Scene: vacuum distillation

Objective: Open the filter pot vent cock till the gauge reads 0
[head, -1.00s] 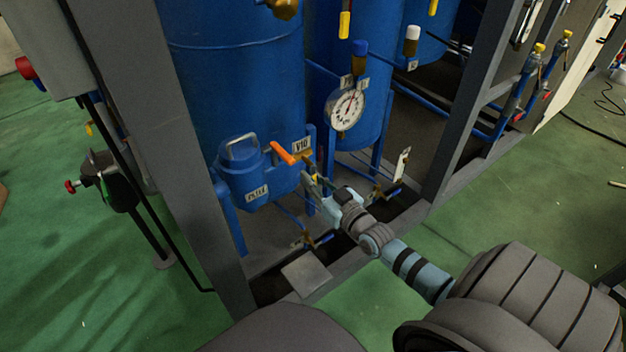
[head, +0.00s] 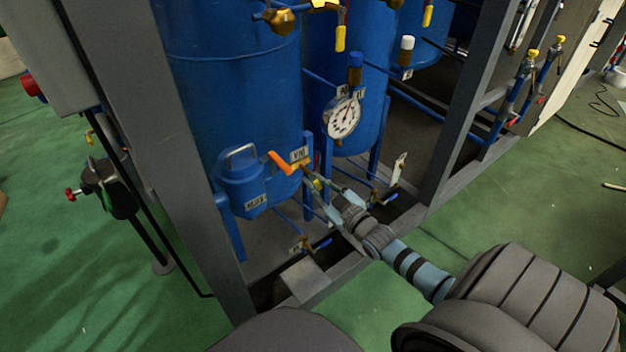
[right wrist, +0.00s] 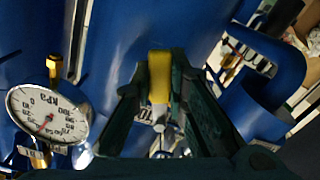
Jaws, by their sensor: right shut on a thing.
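An orange lever (head: 280,161) sits beside the V10 tag (head: 299,154), to the right of the pot. My right gripper (head: 318,184) is just right of this tag. In the right wrist view, my right gripper (right wrist: 159,95) is shut on a yellow handle (right wrist: 159,77); I cannot tell which cock it belongs to. The round white gauge (head: 343,117) also shows in the wrist view (right wrist: 47,113). Its needle is off 0, but the exact value is unclear. My left gripper is not in view.
Grey frame posts stand left (head: 168,150) and right (head: 465,105) of the vessels. Blue-handled cocks (head: 322,243) and pipes lie low near my right gripper. A grey block (head: 304,280) sits on the frame's base. Green floor (head: 520,185) is open at the right.

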